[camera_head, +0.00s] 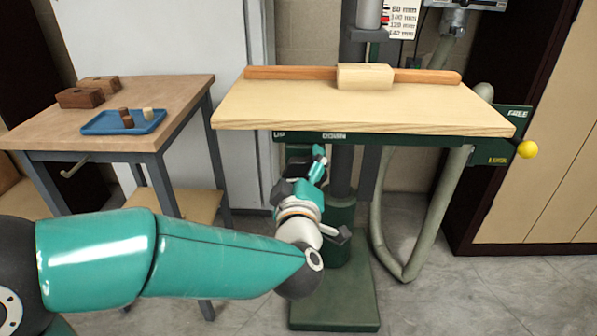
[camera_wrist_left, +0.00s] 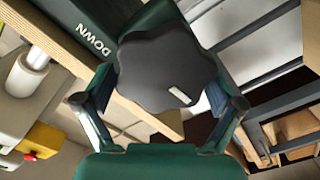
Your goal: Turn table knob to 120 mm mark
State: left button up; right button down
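The knob (camera_wrist_left: 165,65) is black and lobed with a white mark, which points to the lower right in the left wrist view. The table (camera_head: 362,112) is a pale wooden top on a green frame lettered UP and DOWN. My left gripper (camera_head: 318,165) is under its front edge; in the left wrist view its fingers (camera_wrist_left: 162,95) are spread on either side of the knob. I cannot tell whether they touch it. The millimetre scale (camera_head: 402,18) is at the top, with a red pointer near its left edge. My right gripper is out of view.
A yellow ball lever (camera_head: 527,149) is beside a FREE label at the table's right end. A fence (camera_head: 280,73) and a pale block (camera_head: 364,77) lie on the table. A side table (camera_head: 170,90) with a blue tray (camera_head: 97,124) stands left. A hose (camera_head: 408,272) hangs below.

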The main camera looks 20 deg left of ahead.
pick_arm(q)
jog(key=shift+o, duration=0.5)
jog(key=shift+d+r, duration=0.2)
jog(key=shift+r, duration=0.35)
jog(key=shift+f, duration=0.1)
jog(key=shift+d+f, duration=0.15)
jog(key=shift+f, duration=0.05)
jog(key=shift+s, duration=0.15)
jog(key=v, duration=1.1)
jog(key=shift+s, duration=0.4)
jog(key=shift+f+m, duration=0.15)
jog(key=shift+m, duration=0.25)
